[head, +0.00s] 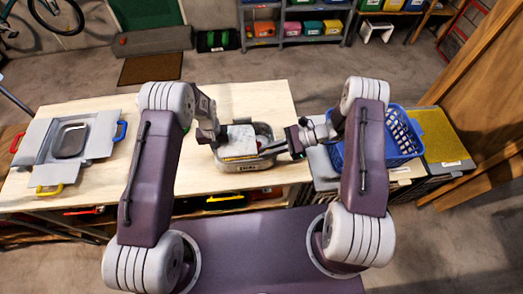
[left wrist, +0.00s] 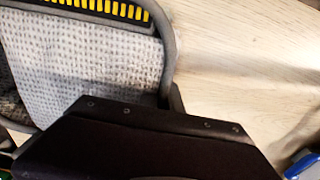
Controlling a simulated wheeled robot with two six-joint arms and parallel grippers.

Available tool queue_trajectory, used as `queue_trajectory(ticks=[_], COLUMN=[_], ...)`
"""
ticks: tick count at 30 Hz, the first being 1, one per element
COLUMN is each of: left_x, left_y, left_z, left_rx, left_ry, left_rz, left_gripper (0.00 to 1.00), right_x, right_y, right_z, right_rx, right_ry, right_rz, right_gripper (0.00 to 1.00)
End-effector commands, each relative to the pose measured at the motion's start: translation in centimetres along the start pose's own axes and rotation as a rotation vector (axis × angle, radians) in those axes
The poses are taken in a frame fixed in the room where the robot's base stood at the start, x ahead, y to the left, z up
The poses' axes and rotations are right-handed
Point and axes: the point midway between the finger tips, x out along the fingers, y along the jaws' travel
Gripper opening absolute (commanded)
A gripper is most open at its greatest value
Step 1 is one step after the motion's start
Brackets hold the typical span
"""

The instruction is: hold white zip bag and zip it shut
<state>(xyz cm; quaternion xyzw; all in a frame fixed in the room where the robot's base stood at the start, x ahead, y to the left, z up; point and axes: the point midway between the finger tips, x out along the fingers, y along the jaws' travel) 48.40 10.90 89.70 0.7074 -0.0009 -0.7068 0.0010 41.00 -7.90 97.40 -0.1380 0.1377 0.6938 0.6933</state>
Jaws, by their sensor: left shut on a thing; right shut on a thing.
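The white zip bag (head: 241,138) sits in a grey bin on the light wooden table, between my two grippers. In the left wrist view the bag (left wrist: 85,65) is pale with a grey dotted pattern. My left gripper (head: 221,138) is at the bag's left side, shut on it as far as I can see. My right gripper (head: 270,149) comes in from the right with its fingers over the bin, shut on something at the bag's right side. The contact points and the zip are too small or hidden to make out. My dark gripper body covers the lower left wrist view.
The grey bin (head: 247,178) has a label on its front. A blue basket (head: 400,150) stands to the right, near a yellow panel (head: 440,135). The table between board and bin is clear.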

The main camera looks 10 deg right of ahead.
Motion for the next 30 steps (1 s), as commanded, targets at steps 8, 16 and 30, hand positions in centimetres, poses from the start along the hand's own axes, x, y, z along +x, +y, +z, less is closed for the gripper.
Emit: queue_trajectory(ticks=[8, 16, 30], left_x=[0.1, 0.1, 0.1], left_y=[-0.3, -0.2, -0.1], left_z=[0.1, 0.1, 0.1], left_rx=[0.002, 0.002, 0.002], left_ry=[-0.002, -0.002, -0.002], left_rz=[-0.004, -0.003, -0.002], left_gripper=[0.0, 0.0, 0.0], right_x=[-0.1, -0.1, -7.6], right_y=[0.1, 0.0, -0.1], right_z=[-0.1, 0.0, -0.1], right_rx=[0.0, 0.0, -0.003], right_ry=[0.001, 0.001, 0.004], right_rz=[0.001, 0.001, -0.006], right_gripper=[0.13, 0.33, 0.33])
